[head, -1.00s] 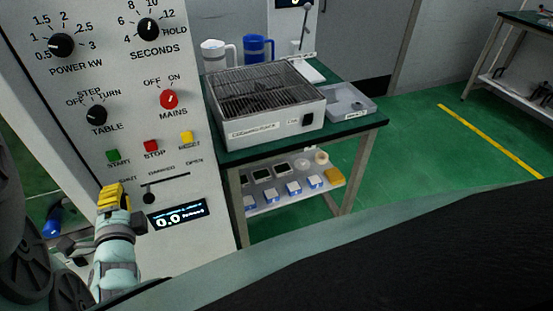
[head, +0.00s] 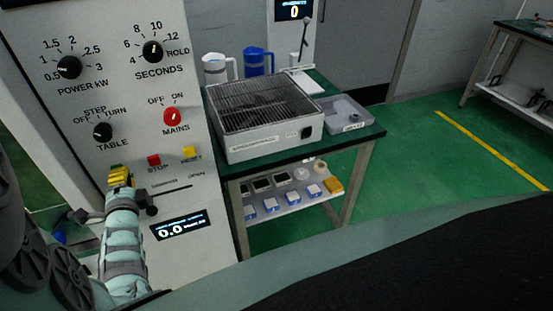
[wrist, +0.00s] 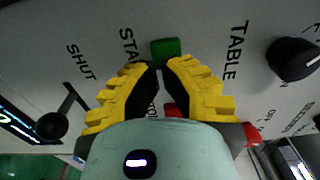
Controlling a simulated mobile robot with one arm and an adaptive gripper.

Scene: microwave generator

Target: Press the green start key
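The green start key (wrist: 166,50) shows in the wrist view on the pale panel, just beyond my fingertips. Part of its START label is covered by a finger. My gripper (wrist: 160,66) has yellow ribbed fingers with their tips brought together and nothing seen between them. Whether the tips touch the key I cannot tell. In the head view my gripper (head: 120,174) is in front of the panel's lower left and hides the green key and its label. The red stop key (head: 154,161) and yellow reset key (head: 189,152) are to its right.
A door lever with a black knob (wrist: 51,126) is close to my gripper. Above are the table knob (head: 102,132), red mains knob (head: 172,117) and power knob (head: 69,67). The display (head: 180,225) reads 0.0. A bench (head: 352,141) stands right of the panel.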

